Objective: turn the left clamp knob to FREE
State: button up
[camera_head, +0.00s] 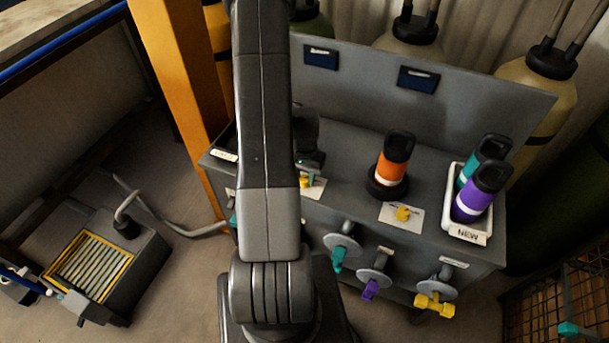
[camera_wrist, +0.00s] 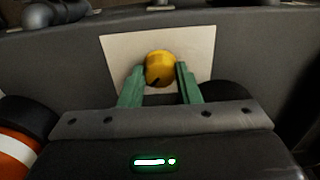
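The yellow left clamp knob (camera_head: 304,182) sits on a white plate on top of the grey bench and is partly hidden by my arm in the head view. In the wrist view the knob (camera_wrist: 160,67) is near the middle of its plate (camera_wrist: 201,52), with a dark mark at its lower left. The green fingers of my gripper (camera_wrist: 160,72) flank the knob on both sides, very close to it. I cannot tell whether they touch it. No lettering on the plate is readable.
A second yellow knob (camera_head: 403,214) lies right, near an orange bottle (camera_head: 395,160) in a black holder. A white NEW tray (camera_head: 467,235) holds teal and purple bottles. Teal (camera_head: 338,258), purple (camera_head: 370,289) and yellow (camera_head: 435,305) handles stick out of the bench front. A grey panel stands behind.

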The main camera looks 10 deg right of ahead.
aim_at(304, 178)
jog(key=shift+f+n+b, duration=0.1)
jog(key=shift+n+b, duration=0.2)
jog(key=shift+b, duration=0.05)
jog(key=shift+f+n+b, duration=0.1)
jog(key=shift+n+b, duration=1.1)
jog(key=n+b, duration=0.3)
jog(key=n, duration=0.2)
jog(key=shift+n+b, duration=0.3)
jog(key=n+b, duration=0.2)
jog(key=n, duration=0.2)
jog(key=n+b, duration=0.1)
jog(key=n, duration=0.4)
jog(key=shift+r+b, duration=0.2)
jog(key=shift+b, duration=0.15)
jog(key=shift+n, duration=0.3)
jog(key=o, duration=1)
notch_tip(304, 178, up, 14)
jog(key=shift+f, duration=0.1)
